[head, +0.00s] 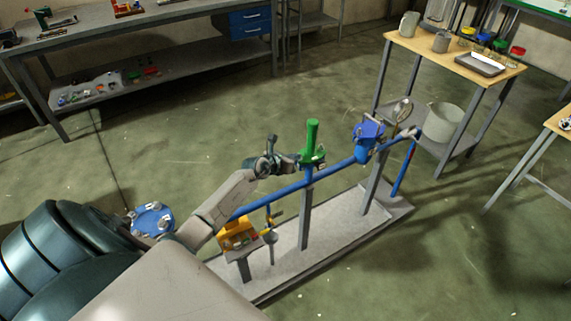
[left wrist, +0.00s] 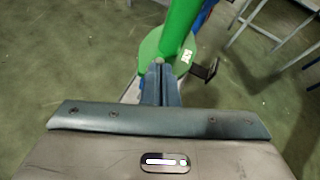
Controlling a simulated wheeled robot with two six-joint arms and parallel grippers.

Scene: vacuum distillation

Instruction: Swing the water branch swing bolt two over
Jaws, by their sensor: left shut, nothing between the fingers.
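The green upright branch (head: 313,135) with a round green flange stands on the blue pipe in the head view. It also shows in the left wrist view (left wrist: 180,28), with the flange (left wrist: 150,52) around its foot. A dark bolt-like piece (left wrist: 206,70) sticks out from the flange's right side; I cannot tell which numbered swing bolt it is. My left gripper (head: 293,161) is at the left side of the green flange. In the left wrist view its fingers (left wrist: 160,70) are shut and empty, tips close to the flange edge; contact is unclear. My right gripper is not in view.
The blue pipe (head: 335,168) runs on grey posts over a pale base plate (head: 335,235). A blue fitting (head: 367,132) and a handwheel (head: 402,108) stand to the right. An orange piece (head: 237,233) sits below my left arm.

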